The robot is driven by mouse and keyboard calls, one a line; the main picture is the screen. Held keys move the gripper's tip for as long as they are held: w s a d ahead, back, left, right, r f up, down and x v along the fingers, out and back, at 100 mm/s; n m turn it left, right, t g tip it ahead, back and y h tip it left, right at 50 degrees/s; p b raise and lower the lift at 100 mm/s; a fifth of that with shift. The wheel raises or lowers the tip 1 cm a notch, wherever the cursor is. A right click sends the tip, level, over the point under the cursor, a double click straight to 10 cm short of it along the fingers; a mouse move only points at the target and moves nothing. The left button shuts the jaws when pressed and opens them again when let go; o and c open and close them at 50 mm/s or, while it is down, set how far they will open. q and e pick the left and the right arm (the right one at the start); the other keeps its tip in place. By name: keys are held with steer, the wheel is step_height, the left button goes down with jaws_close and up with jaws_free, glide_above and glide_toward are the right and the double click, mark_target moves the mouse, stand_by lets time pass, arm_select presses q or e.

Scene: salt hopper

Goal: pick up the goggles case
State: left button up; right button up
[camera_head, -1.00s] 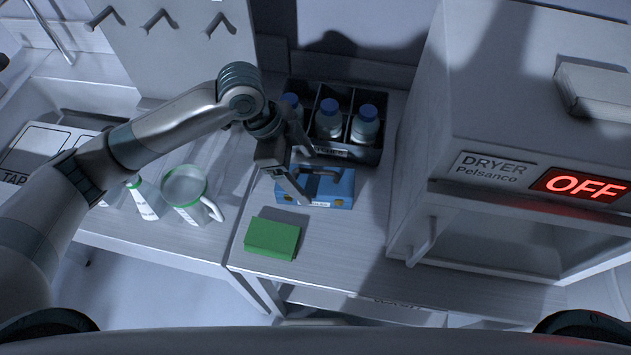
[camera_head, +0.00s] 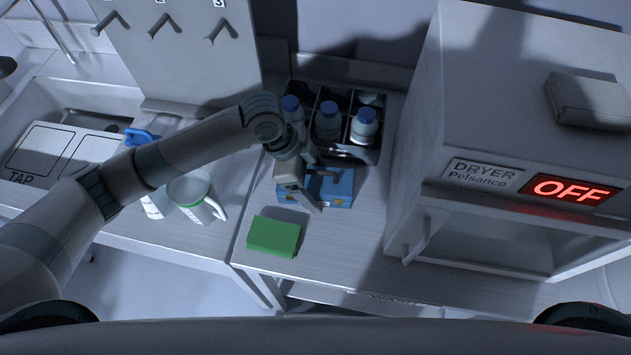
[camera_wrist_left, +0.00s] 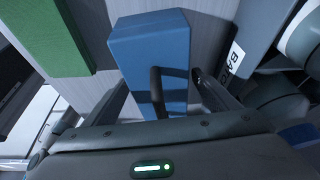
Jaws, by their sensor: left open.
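The goggles case appears to be the blue case (camera_head: 343,190) with a dark handle on top, lying on the counter in front of the bottle crate. My left gripper (camera_head: 316,192) is over it and hides its left part in the head view. In the left wrist view the blue case (camera_wrist_left: 150,45) lies below the open left gripper (camera_wrist_left: 160,88). The dark handle (camera_wrist_left: 156,88) shows between the two fingers, with a gap on each side. My right gripper is in neither view.
A dark crate (camera_head: 357,152) with several blue-capped bottles stands just behind the case. A green block (camera_head: 273,236) lies in front of it. The dryer (camera_head: 480,172) stands to the right, a white jug (camera_head: 190,190) to the left. Bare counter lies right of the green block.

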mark_target(325, 172)
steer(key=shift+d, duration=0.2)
arm_select(q)
steer(key=c, duration=1.3)
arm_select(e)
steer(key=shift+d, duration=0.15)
arm_select(q)
steer(key=shift+r, duration=0.15)
